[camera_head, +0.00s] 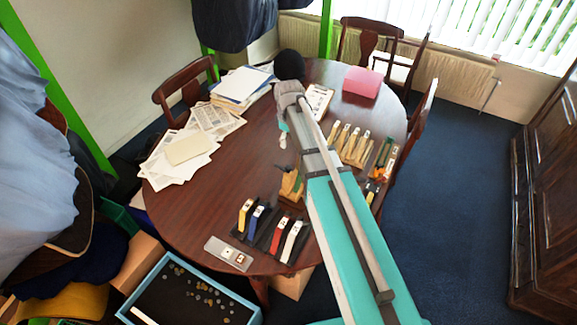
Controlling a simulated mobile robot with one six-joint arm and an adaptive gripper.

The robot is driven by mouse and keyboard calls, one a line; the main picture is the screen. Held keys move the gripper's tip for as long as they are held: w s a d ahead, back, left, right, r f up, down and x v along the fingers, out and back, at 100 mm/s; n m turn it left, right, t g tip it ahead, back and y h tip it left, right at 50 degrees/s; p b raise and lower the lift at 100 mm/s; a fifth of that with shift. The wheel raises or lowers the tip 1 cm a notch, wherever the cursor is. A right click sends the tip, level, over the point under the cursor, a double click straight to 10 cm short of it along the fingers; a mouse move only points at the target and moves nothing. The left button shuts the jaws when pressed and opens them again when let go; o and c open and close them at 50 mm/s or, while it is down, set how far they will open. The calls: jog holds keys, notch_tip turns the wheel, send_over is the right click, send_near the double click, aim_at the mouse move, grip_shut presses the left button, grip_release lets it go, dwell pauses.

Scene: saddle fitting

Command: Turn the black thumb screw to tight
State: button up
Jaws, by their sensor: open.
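My teal and grey arm reaches over the round wooden table (200,195), and its end bends down at the far side. My gripper (283,142) is small in view, above the middle of the table, open, with nothing seen in it. A small tan wooden fixture (291,186) stands on the table below it in the picture, partly behind my arm. A small dark part sticks up at its upper left; I cannot tell whether this is the black thumb screw. The gripper appears apart from the fixture.
Black-based coloured pieces (269,232) and a grey plate (229,254) lie near the front edge. Tan wooden pieces (352,143) stand right of my arm. Papers (190,150), a clipboard (318,100) and a pink box (362,82) lie around. The table's left middle is clear.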

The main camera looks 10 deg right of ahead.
aim_at(289, 166)
jog(key=shift+f+b, duration=6.65)
jog(key=shift+f, duration=0.1)
grip_shut()
